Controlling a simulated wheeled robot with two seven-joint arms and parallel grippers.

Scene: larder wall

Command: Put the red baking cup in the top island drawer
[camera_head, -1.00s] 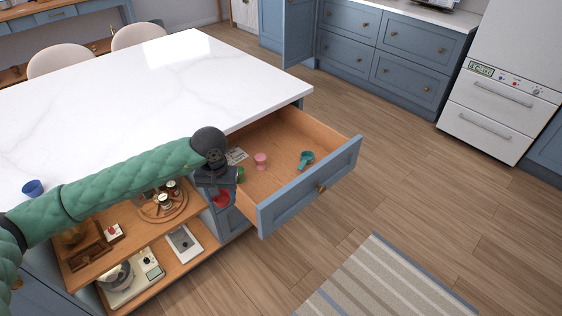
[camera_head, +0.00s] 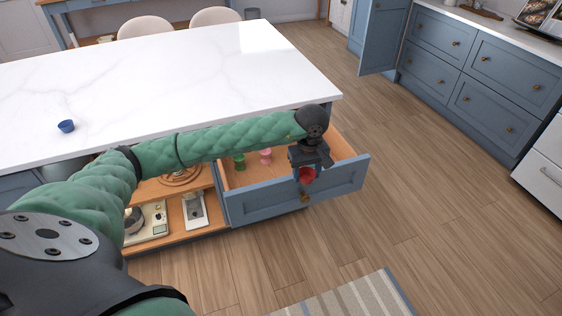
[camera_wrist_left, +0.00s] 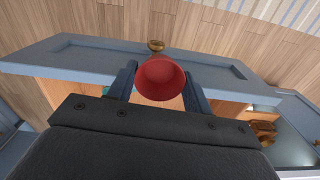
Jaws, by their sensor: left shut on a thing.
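My left gripper (camera_head: 306,172) is shut on the red baking cup (camera_head: 307,175). In the head view, the gripper and cup show in front of the open top island drawer (camera_head: 264,202), near its front panel and brass knob. In the left wrist view, the red cup (camera_wrist_left: 160,78) sits between the two fingers, with the drawer front (camera_wrist_left: 95,50) and knob (camera_wrist_left: 156,46) beyond it. Inside the drawer are a green cup (camera_head: 239,160) and a pink cup (camera_head: 265,156). The arm hides part of the drawer. My right gripper is not in view.
The white island top (camera_head: 150,75) lies above the drawer, with a blue cup (camera_head: 66,126) on it at left. Open shelves (camera_head: 170,225) with a scale are left of the drawer. Wooden floor is clear in front, with a striped rug (camera_head: 350,300).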

